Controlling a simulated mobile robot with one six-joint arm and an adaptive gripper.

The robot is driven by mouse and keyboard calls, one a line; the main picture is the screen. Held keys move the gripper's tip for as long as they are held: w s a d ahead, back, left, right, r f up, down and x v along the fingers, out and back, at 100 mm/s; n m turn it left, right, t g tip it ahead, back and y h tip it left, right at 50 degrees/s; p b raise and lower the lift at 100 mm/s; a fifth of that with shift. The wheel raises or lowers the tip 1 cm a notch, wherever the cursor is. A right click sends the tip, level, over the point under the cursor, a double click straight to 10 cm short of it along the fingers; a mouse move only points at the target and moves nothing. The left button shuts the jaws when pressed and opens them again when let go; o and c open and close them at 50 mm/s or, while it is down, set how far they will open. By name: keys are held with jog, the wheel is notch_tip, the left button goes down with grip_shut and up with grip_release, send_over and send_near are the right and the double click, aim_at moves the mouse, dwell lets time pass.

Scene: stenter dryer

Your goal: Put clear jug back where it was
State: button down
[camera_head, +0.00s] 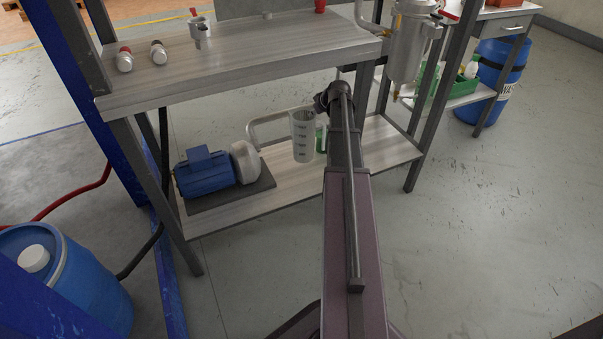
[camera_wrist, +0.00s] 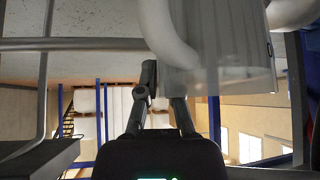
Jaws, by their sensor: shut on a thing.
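The clear jug (camera_head: 303,136) has dark measuring marks and stands out upright over the lower shelf (camera_head: 285,187) of the bench, just left of my arm. I cannot tell whether its base touches the shelf. In the wrist view, which appears upside down, the jug (camera_wrist: 235,45) fills the upper right, with its pale curved handle (camera_wrist: 167,35) facing my fingers. My gripper (camera_wrist: 162,82) is shut on the jug at its handle; the exact contact is partly hidden. In the head view my fingertips are hidden by my arm.
A blue motor pump (camera_head: 207,172) sits left on the lower shelf, with a pale pipe (camera_head: 262,122) behind. A green object (camera_head: 321,138) shows beside the jug. The upper tabletop (camera_head: 240,60) overhangs the shelf. A metal vessel (camera_head: 409,45) hangs at right. Shelf right of my arm looks clear.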

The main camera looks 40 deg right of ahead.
jog(key=shift+w+f, duration=0.1)
dwell(0.3)
notch_tip(320, 180, down, 6)
jog(key=b, duration=0.6)
dwell(0.4)
jog(key=shift+f+b, duration=1.9)
jog(key=shift+b, duration=0.15)
jog(key=shift+f, duration=0.15)
jog(key=c, duration=0.8)
grip_release()
